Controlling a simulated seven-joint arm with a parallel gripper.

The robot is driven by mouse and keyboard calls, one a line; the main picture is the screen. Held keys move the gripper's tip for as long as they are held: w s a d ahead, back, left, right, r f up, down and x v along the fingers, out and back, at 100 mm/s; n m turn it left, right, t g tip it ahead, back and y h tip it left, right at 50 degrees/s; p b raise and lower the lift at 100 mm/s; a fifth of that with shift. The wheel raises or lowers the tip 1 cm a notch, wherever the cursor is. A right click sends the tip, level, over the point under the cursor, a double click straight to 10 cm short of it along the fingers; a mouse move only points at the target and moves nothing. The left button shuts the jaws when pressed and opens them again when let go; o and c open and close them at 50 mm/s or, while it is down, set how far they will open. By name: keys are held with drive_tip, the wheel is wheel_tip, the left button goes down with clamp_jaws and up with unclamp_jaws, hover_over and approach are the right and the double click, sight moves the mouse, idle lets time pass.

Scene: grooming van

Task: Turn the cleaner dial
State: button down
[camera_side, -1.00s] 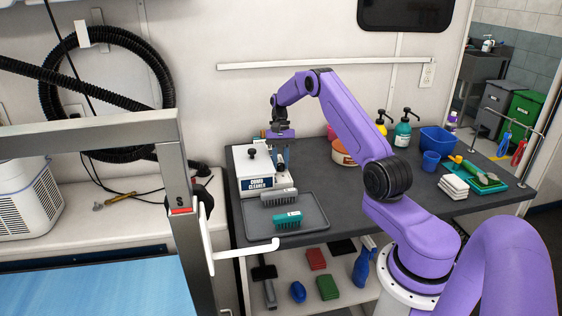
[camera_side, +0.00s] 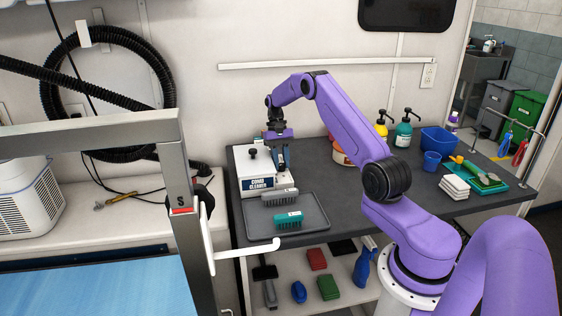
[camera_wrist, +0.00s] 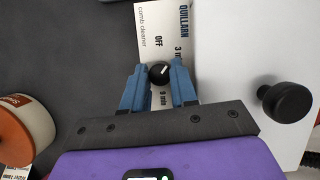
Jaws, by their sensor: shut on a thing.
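The comb cleaner (camera_side: 262,165) is a white box with a dark blue front label, standing on the dark counter. Its small black dial (camera_wrist: 160,73) shows in the wrist view on a pale panel (camera_wrist: 150,28) printed "OFF" and minute marks. The dial has a small white mark, whose exact setting I cannot tell. My gripper (camera_wrist: 159,82) has its blue fingers shut on the dial, one on each side. In the side view my gripper (camera_side: 282,156) is at the right side of the cleaner and the dial is hidden there.
A black knob (camera_wrist: 287,102) stands up from the cleaner's lid. A grey tray (camera_side: 313,211) with a grey comb and a teal brush is in front of the cleaner. An orange-and-white tub (camera_wrist: 22,128) stands nearby. Pump bottles and a blue bin (camera_side: 437,141) are farther right.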

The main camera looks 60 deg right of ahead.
drive_tip(key=c, duration=1)
unclamp_jaws()
drive_tip(key=shift+d, duration=0.1)
drive_tip(key=shift+o, duration=0.5)
